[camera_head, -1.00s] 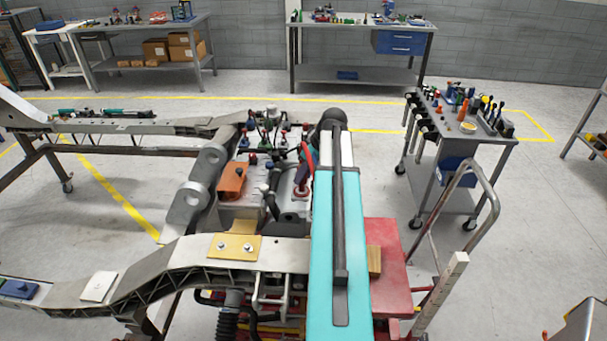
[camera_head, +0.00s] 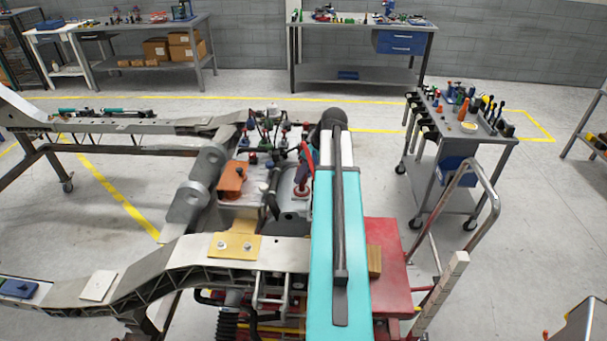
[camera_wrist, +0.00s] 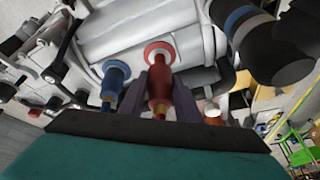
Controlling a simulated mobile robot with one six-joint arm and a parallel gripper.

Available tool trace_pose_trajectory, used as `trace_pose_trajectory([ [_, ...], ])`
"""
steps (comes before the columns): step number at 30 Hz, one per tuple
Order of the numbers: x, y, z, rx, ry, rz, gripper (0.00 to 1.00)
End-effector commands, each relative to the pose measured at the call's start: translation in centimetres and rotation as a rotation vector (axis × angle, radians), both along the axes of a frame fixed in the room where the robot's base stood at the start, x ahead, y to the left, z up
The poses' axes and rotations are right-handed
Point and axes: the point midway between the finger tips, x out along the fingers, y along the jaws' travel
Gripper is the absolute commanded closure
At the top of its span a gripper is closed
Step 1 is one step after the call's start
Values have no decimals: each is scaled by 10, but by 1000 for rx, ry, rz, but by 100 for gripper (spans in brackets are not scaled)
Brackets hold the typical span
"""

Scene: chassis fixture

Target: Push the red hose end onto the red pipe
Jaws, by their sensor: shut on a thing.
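In the wrist view my gripper (camera_wrist: 160,98) has its two dark fingers closed on the sides of a red hose end (camera_wrist: 159,88), which lies between them. A wider red collar (camera_wrist: 160,52) sits just past the fingertips against the pale grey unit; I cannot tell whether it belongs to the hose end or to the red pipe. In the head view a bit of red hose (camera_head: 307,153) and a round red piece (camera_head: 301,191) show left of my turquoise arm. My arm hides most of the gripper there, and the joint between hose and pipe is not clear.
A blue fitting (camera_wrist: 115,76) stands close to the left finger. A black cylinder with a blue band (camera_wrist: 265,45) is at the upper right. An orange block (camera_head: 232,178) and the chassis rail (camera_head: 180,262) lie left of my arm. A tool cart (camera_head: 460,130) stands at the right.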

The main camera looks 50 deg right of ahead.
Motion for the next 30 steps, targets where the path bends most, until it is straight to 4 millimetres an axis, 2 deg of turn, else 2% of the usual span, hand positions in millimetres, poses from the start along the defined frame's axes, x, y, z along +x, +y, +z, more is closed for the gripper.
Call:
trace_pose_trajectory([
  [30, 0, -1, -26, 0, 0, -1, 100],
])
